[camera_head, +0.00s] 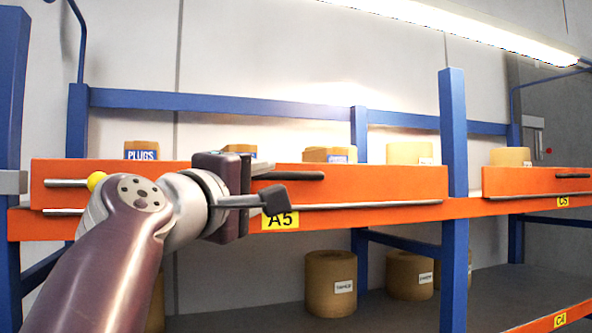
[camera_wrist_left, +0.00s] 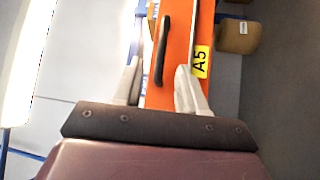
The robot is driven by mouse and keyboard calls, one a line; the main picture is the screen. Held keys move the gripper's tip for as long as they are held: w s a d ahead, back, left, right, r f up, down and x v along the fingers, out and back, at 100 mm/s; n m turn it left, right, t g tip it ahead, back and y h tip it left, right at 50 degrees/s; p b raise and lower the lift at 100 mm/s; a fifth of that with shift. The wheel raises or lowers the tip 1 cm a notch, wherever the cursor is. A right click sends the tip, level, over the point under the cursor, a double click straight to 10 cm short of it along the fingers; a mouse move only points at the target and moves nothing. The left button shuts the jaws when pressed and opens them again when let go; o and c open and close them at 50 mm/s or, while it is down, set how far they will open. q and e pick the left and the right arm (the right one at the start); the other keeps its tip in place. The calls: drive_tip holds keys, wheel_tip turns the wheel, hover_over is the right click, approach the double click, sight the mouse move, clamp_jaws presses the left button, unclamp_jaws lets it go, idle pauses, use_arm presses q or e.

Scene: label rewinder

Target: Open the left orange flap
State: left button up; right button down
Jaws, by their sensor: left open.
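The left orange flap (camera_head: 390,185) stands upright along the front of the left shelf bay, above the orange beam with the yellow A5 label (camera_head: 280,220). A dark bar handle (camera_head: 305,176) runs along its upper part. My left gripper (camera_head: 276,188) is in front of the flap at the handle's left part, and hides some of the flap. In the left wrist view the gripper (camera_wrist_left: 160,78) is open, its two pale fingers apart, with the dark handle (camera_wrist_left: 162,50) ahead between them. Contact with the handle cannot be told. My right gripper is out of view.
A blue upright (camera_head: 453,190) separates this flap from the right orange flap (camera_head: 535,180). Several cardboard-coloured rolls or boxes show behind the flaps, and brown rolls (camera_head: 331,283) stand on the lower shelf.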

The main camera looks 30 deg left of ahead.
sight(289, 178)
use_arm(q)
drive_tip(key=w, duration=0.1)
drive_tip(key=w+a+p, duration=0.1)
drive_tip(key=w+r+p, duration=0.1)
drive_tip(key=w, duration=0.1)
drive_tip(key=shift+w+a, duration=0.1)
drive_tip(key=shift+a, duration=0.05)
drive_tip(key=w+p, duration=0.1)
drive_tip(key=w, duration=0.2)
drive_tip(key=w+p, duration=0.2)
drive_tip(key=w, duration=0.1)
drive_tip(key=shift+w+r, duration=0.2)
drive_tip(key=shift+w, duration=0.2)
drive_tip(key=shift+w+a, duration=0.2)
drive_tip(key=shift+w, duration=0.15)
drive_tip(key=shift+f, duration=0.1)
drive_tip(key=shift+d, duration=0.1)
clamp_jaws()
